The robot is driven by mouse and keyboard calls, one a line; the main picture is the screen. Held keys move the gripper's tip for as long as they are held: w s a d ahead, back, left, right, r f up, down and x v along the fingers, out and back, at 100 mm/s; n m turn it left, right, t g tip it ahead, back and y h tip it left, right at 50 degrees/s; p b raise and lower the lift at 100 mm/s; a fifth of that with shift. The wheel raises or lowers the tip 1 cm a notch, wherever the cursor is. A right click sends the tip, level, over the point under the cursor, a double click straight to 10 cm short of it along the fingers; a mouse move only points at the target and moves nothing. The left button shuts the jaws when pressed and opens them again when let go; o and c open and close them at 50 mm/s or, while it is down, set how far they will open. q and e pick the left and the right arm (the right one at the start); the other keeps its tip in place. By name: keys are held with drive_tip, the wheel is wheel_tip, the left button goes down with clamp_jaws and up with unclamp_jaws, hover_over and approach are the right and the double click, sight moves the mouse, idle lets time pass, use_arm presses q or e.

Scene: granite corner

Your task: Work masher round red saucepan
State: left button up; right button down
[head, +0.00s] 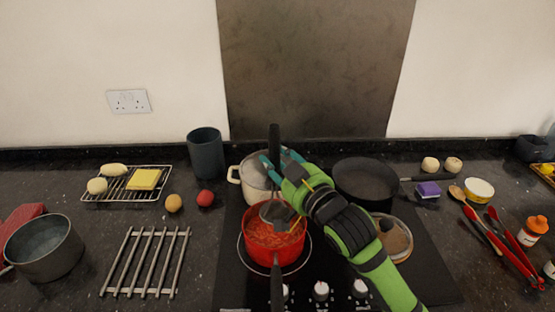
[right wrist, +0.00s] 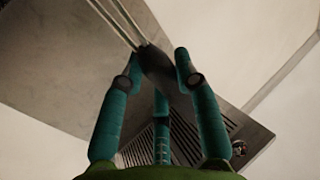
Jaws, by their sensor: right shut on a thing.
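The red saucepan (head: 293,261) stands on the hob with its dark handle toward me and chunky red food inside. My right gripper (head: 279,160) is above its far side, shut on the masher. The masher's black handle (head: 274,136) stands nearly upright between the teal fingers. Its grey lower part (head: 275,212) is at the pan's far inner side; whether it touches the food I cannot tell. In the right wrist view my fingers (right wrist: 160,68) close round the dark handle (right wrist: 156,66), with two metal rods running to the upper left. My left gripper is out of view.
A cream pot (head: 235,175) stands just behind the saucepan, partly hidden by my gripper. A dark frying pan (head: 366,184) is at the right. A metal trivet (head: 145,262) and grey pot (head: 44,250) are left. Red-handled utensils (head: 497,243) lie far right.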

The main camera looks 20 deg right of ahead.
sight(276, 198)
wheel_tip(276, 198, down, 4)
drive_tip(key=b, duration=0.3)
drive_tip(key=shift+a+r, duration=0.1)
drive_tip(key=shift+r, duration=0.15)
drive_tip(key=shift+f+b, duration=2)
drive_tip(key=shift+f, duration=1.25)
drive_tip(key=shift+f, duration=0.15)
drive_tip(key=shift+s, duration=0.15)
